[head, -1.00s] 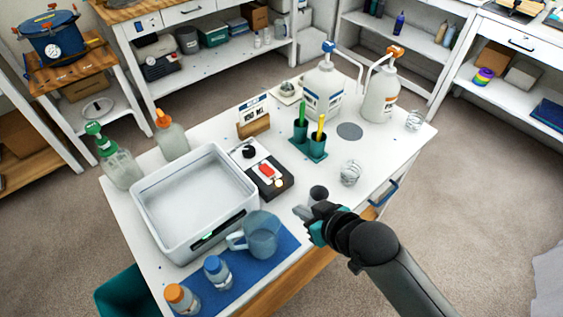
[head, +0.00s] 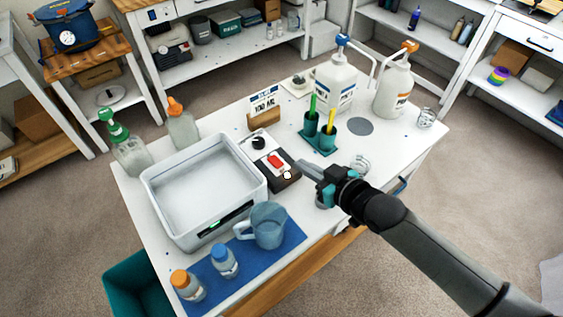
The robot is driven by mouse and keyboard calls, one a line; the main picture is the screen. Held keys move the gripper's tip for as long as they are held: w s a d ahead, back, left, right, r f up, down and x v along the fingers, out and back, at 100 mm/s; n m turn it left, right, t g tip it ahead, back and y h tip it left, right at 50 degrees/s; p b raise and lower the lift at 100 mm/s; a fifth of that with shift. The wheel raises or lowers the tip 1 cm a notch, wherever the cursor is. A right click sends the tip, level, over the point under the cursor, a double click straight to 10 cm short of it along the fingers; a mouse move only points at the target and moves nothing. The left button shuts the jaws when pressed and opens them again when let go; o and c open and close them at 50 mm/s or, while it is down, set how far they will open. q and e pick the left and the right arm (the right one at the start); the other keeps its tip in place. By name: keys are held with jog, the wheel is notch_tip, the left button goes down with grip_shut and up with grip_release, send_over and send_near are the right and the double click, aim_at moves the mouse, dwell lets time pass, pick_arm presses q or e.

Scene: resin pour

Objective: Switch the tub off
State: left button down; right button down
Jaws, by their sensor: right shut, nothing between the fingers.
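The tub (head: 160,218) is a pale grey open rectangular basin on the white table, with a small green display lit on its front. Right of it is a control box (head: 290,184) with a black top panel, a red rocker switch (head: 275,161), a black knob (head: 259,142) and a small pale round lamp (head: 287,175). My right gripper (head: 301,166) is shut and empty, pointing left, with its tips just right of the control box and close to the red switch. I cannot tell whether they touch the box. My left gripper is out of view.
A blue jug (head: 268,226) and small capped bottles (head: 225,261) stand on the blue mat (head: 285,239) in front. Behind the box are a 100 ML sign (head: 264,105), teal holders (head: 328,138) and pump bottles (head: 337,85). A clear cup (head: 359,164) stands near my gripper.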

jog(key=b, duration=0.2)
send_over(277, 164)
jog(key=s+d, duration=0.1)
jog(key=s, duration=0.1)
jog(key=f, duration=0.3)
jog(key=shift+w+d+f, duration=0.1)
jog(key=shift+w+f, duration=0.1)
jog(key=shift+f, duration=0.1)
notch_tip(277, 164, down, 3)
jog(key=shift+w+f+b, duration=0.1)
jog(key=shift+b, duration=0.6)
jog(key=shift+f, duration=0.45)
jog(key=shift+s+d+f+b, duration=0.15)
jog(key=shift+s+f+b, duration=0.15)
jog(key=shift+f+b, duration=0.25)
jog(key=shift+f, duration=0.15)
jog(key=shift+r+p, duration=0.3)
jog(key=shift+p, duration=0.25)
jog(key=shift+r+p, duration=0.4)
jog(key=shift+r, duration=0.15)
